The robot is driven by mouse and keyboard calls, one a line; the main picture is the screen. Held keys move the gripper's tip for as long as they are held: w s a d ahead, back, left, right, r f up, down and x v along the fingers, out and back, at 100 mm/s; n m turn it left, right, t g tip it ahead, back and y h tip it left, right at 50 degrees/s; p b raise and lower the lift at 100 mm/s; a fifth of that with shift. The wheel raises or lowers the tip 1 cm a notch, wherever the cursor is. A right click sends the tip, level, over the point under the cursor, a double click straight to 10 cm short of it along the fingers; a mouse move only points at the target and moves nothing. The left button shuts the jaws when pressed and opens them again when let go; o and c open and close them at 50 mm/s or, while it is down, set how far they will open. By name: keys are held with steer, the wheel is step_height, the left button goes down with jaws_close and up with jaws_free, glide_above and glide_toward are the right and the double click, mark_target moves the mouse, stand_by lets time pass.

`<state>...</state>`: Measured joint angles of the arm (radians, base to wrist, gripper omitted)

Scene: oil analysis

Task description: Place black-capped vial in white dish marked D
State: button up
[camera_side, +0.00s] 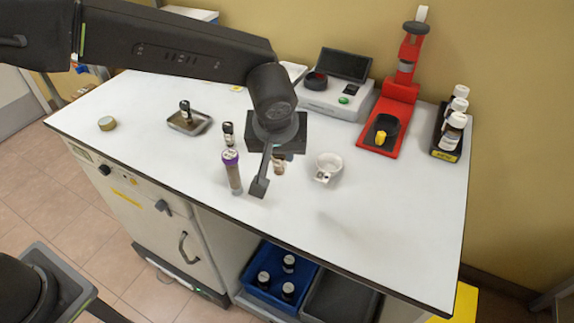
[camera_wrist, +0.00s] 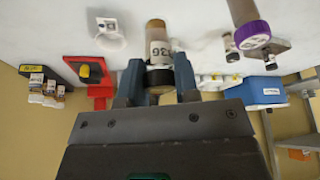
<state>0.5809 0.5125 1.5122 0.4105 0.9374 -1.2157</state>
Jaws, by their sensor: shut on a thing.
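My gripper (camera_side: 268,178) is over the middle of the white table. In the wrist view my gripper (camera_wrist: 159,78) is shut on a black-capped vial (camera_wrist: 157,50), with a finger on each side near its black cap. The vial has a white label with dark digits, partly readable as "36". In the side view the vial (camera_side: 279,166) is mostly hidden behind a finger. The white dish (camera_side: 328,166) stands just right of my gripper, apart from the vial. It also shows in the wrist view (camera_wrist: 110,40). Its small tag is too small to read.
A purple-capped tube (camera_side: 233,176) stands close left of my gripper, with another vial (camera_side: 228,137) behind. A metal tray (camera_side: 204,125) holds a vial. A grey instrument (camera_side: 330,98), red stand (camera_side: 398,92) and bottle rack (camera_side: 445,153) stand at the back right. The front right table is clear.

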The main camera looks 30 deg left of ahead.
steer(key=shift+w+a+r+m, duration=0.2)
steer(key=shift+w+r+m, duration=0.15)
steer(key=shift+w+m, duration=0.25)
steer(key=w+a+r+m+g+h, duration=0.1)
steer(key=w+a+m+h, duration=0.2)
steer(key=w+m, duration=0.35)
steer(key=w+a+r+m+g+h, duration=0.1)
steer(key=w+a+m+h, duration=0.15)
steer(key=w+m, duration=0.45)
steer(key=m, duration=0.1)
glide_toward(338, 166)
steer(key=d, duration=0.1)
steer(key=shift+w+d+f, duration=0.1)
steer(key=shift+w+f, duration=0.05)
steer(key=shift+f, duration=0.75)
steer(key=shift+w+d+f, duration=0.1)
steer(key=shift+w+f, duration=0.05)
steer(key=shift+f, duration=0.75)
steer(key=shift+f, duration=0.1)
steer(key=o, duration=0.9)
